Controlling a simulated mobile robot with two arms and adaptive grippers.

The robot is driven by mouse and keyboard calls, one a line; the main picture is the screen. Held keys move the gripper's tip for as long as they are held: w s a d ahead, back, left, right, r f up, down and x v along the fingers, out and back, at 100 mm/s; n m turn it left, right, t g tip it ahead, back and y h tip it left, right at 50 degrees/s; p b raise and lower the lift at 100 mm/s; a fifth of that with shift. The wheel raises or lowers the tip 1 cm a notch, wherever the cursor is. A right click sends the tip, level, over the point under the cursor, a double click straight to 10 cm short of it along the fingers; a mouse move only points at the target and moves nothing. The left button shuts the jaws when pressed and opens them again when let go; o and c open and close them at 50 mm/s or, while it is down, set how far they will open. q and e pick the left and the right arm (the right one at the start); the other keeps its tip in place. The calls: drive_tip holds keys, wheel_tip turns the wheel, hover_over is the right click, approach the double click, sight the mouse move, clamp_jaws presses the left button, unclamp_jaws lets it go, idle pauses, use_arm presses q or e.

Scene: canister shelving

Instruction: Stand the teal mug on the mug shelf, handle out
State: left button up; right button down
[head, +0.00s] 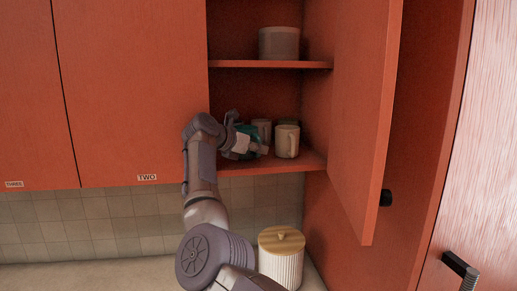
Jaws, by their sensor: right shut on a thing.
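The teal mug (246,131) is at the left of the lower shelf in the open cabinet, partly hidden by my right gripper. My right gripper (250,147) is shut on the teal mug at the shelf's front. I cannot tell whether the mug touches the shelf, and its handle cannot be made out. The mug shelf (312,160) also bears a cream mug (287,141) with its handle showing, just right of the gripper, and a greyish mug (262,128) behind. My left gripper is not in view.
A grey canister (279,43) stands on the upper shelf (270,64). The open cabinet door (362,120) stands out on the right. A ribbed white canister with a wooden lid (282,257) is on the counter (120,275) below. Closed doors are on the left.

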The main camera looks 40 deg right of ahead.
drive_tip(key=shift+f, duration=0.25)
idle(0.4)
drive_tip(key=c, duration=1.1)
unclamp_jaws()
drive_tip(key=shift+s, duration=0.1)
drive_tip(key=shift+a, duration=0.1)
drive_tip(key=v, duration=0.7)
drive_tip(key=shift+a+r, duration=0.15)
drive_tip(key=shift+a, duration=0.05)
